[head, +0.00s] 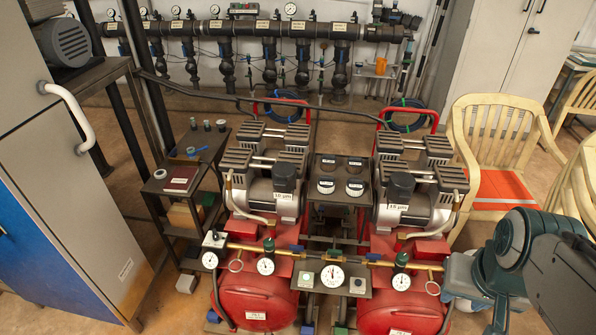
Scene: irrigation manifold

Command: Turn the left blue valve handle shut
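A brass pipe (335,257) runs across the front of two red compressor tanks. It carries two small blue valve handles: the left one (297,249) is left of the central white gauge, and the right one (373,257) is right of it. Both are small here, and I cannot tell their exact angle. My arm comes in at the lower right. Its pale grey end part (461,277) is beside the right end of the pipe, well away from the left blue handle. No fingers can be made out, and nothing is seen held.
A central gauge (332,276) and several smaller gauges sit along the pipe. The left red tank (258,297) and right red tank (400,308) stand below it. A grey cabinet (75,170) is at left. A cream chair (495,140) stands at right.

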